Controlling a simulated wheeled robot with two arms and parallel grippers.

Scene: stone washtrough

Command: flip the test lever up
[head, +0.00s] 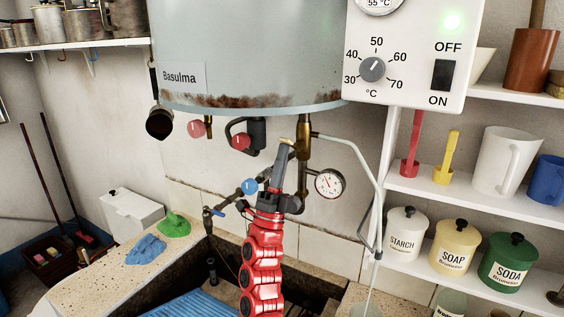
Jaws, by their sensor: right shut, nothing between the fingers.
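A brass valve (304,135) hangs under the grey boiler (250,45), right of its middle. A small brass lever (288,141) sticks out to its left, and I take it for the test lever. My right gripper (286,148) reaches up from the red arm, its grey fingers shut and empty. Its tips are right at the lever's underside in the picture; I cannot tell whether they touch. The fingers hide part of the pipework behind. My left gripper is not in view.
A pressure gauge (329,184) sits right of the gripper, a blue tap knob (249,186) left of it. A red knob (241,141) and a thin pipe (366,165) are close by. The stone trough (110,262) lies below. A control box (412,50) is at upper right.

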